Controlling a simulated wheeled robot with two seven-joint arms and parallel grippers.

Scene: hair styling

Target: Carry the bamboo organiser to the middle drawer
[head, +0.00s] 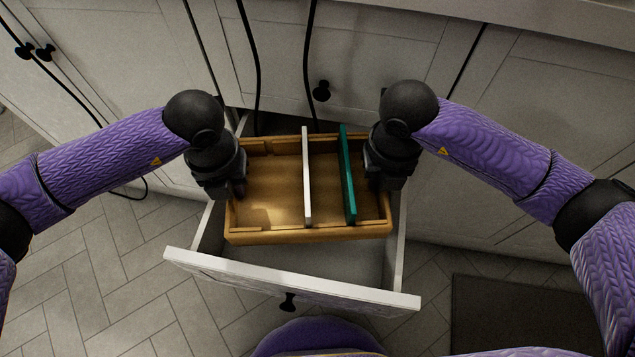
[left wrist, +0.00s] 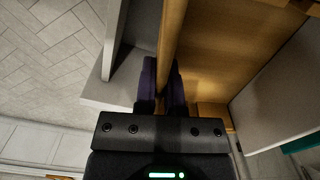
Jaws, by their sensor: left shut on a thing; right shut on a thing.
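The bamboo organiser (head: 272,190) is a shallow wooden tray with a white divider (head: 307,178) and a green divider (head: 347,180) across it. It is over the open white drawer (head: 290,284), within its outline from above; I cannot tell if it touches the drawer floor. My left gripper (head: 236,190) is shut on the organiser's left wall. In the left wrist view its fingers (left wrist: 163,90) straddle the wooden wall (left wrist: 172,35). My right gripper (head: 378,180) is shut on the organiser's right side; its fingertips are mostly hidden.
White cabinet fronts (head: 370,50) with black knobs stand behind the drawer. Black cords (head: 252,60) hang down in front of them. The drawer's side walls lie close outside both grippers. A dark mat (head: 505,315) lies on the tiled floor at right.

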